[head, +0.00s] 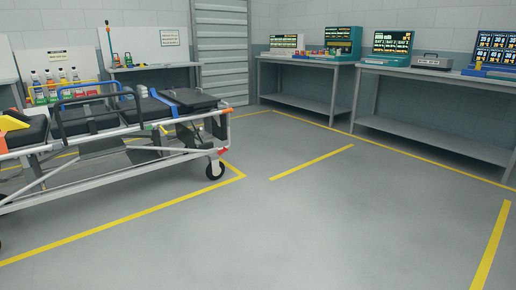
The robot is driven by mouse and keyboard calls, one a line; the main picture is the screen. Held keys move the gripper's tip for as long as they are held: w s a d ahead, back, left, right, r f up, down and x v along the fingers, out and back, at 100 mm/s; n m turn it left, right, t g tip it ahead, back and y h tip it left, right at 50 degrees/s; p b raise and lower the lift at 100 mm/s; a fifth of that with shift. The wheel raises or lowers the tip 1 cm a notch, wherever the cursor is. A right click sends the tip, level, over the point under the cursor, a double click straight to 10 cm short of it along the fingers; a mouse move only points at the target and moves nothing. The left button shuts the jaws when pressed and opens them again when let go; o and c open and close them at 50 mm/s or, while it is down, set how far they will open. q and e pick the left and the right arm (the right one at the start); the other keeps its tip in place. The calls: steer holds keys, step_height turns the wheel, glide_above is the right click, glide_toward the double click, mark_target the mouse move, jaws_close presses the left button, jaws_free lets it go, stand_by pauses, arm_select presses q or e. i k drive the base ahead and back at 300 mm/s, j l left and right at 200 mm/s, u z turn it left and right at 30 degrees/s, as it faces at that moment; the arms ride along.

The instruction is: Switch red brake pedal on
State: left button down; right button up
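A wheeled stretcher (95,123) with black pads and a pale frame stands on the left, cut off by the picture's left edge. Its near right caster wheel (215,170) rests on the floor. A small red part (222,151) shows just above this wheel. It is too small to tell whether it is the brake pedal or how it is set. Neither of my grippers is in view.
Yellow lines (312,162) mark the grey floor, which is clear in the middle and front right. Benches with screens (392,46) stand along the back right wall (440,20). A bench with a sign (170,38) stands behind the stretcher, beside a grey shutter (220,50).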

mark_target(220, 153)
steer(key=i, duration=3.3)
steer(key=i+u, duration=0.2)
steer(key=i, duration=0.35)
steer(key=i+l+u, duration=0.2)
steer(key=i, duration=0.3)
steer(key=i+l+u, duration=0.2)
steer(key=i, duration=0.3)
steer(key=i+l+u, duration=0.2)
steer(key=i+l, duration=0.15)
steer(key=i, duration=0.15)
